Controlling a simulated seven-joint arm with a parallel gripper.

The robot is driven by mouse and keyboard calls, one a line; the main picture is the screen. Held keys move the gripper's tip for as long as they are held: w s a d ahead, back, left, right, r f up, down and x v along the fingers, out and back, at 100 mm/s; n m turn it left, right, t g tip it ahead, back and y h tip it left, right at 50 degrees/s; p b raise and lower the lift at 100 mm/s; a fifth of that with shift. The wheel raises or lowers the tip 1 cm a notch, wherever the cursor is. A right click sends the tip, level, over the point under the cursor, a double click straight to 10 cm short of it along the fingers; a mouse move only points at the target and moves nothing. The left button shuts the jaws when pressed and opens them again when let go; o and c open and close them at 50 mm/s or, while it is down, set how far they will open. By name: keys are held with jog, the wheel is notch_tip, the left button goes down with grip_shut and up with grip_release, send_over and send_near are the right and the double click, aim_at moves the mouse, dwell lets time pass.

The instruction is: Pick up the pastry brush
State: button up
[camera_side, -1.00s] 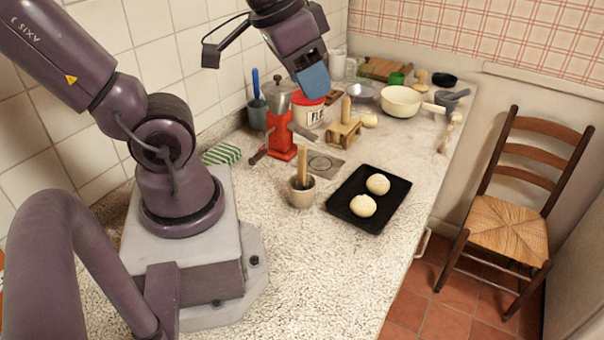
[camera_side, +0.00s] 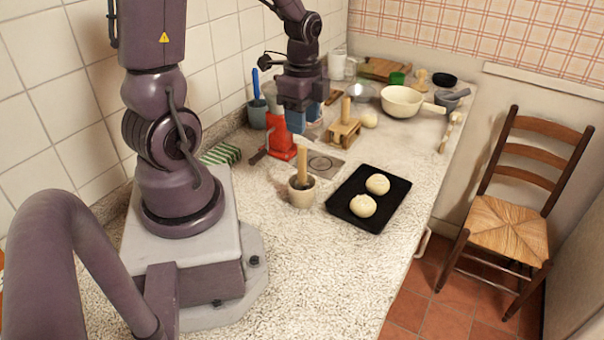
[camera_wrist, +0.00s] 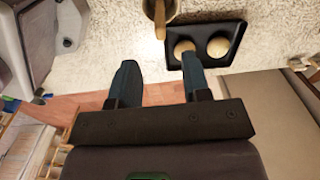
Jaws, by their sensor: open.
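I cannot tell for certain which thing is the pastry brush. A slim pale wooden piece (camera_side: 448,132) lies near the right edge of the counter in the side view and may be it. A small brown piece (camera_side: 333,97) beside my gripper is also too small to name. My gripper (camera_side: 308,114) points down above the counter by the red grinder (camera_side: 281,140), partly hiding the canister behind. In the wrist view my gripper (camera_wrist: 157,63) has its two blue fingers apart with nothing between them.
A mortar with a pestle (camera_side: 302,192) and a black tray (camera_side: 371,221) with two dough balls stand in front. A wooden block stand (camera_side: 344,133) is close on the right. A pan (camera_side: 402,104) and bowls crowd the back. The near counter is clear.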

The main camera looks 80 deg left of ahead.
send_over(302, 187)
jog(key=f, duration=1)
jog(key=shift+w+a+f, duration=0.1)
jog(key=shift+a+f, duration=0.1)
jog(key=shift+a, duration=0.15)
grip_shut()
